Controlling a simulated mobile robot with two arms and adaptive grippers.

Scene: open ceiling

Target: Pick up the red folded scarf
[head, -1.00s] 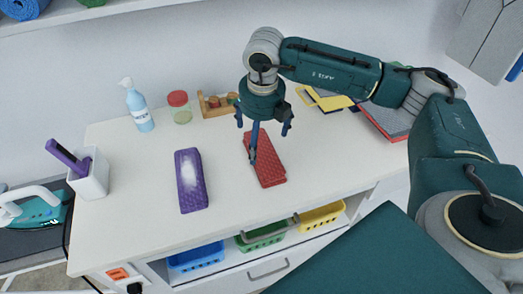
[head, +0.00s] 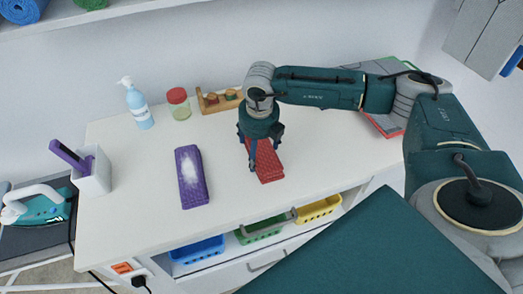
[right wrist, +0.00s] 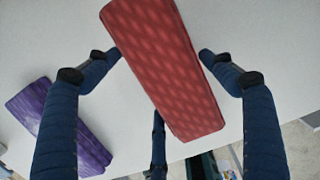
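The red folded scarf (head: 268,166) lies flat on the white table (head: 225,195), partly hidden by my right gripper in the head view. In the right wrist view the scarf (right wrist: 165,65) runs between the open fingers, with a gap on both sides. My right gripper (head: 264,166) is open and points down, right over the scarf, its fingers low around it. The fingers also show in the right wrist view (right wrist: 160,55). My left gripper is not in view.
A purple folded cloth (head: 191,177) lies left of the scarf. A blue-white bottle (head: 138,108), a red-lidded jar (head: 179,104) and a wooden rack (head: 220,101) stand behind. A white pen holder (head: 92,171) is at the left. Coloured baskets (head: 197,249) sit below the tabletop.

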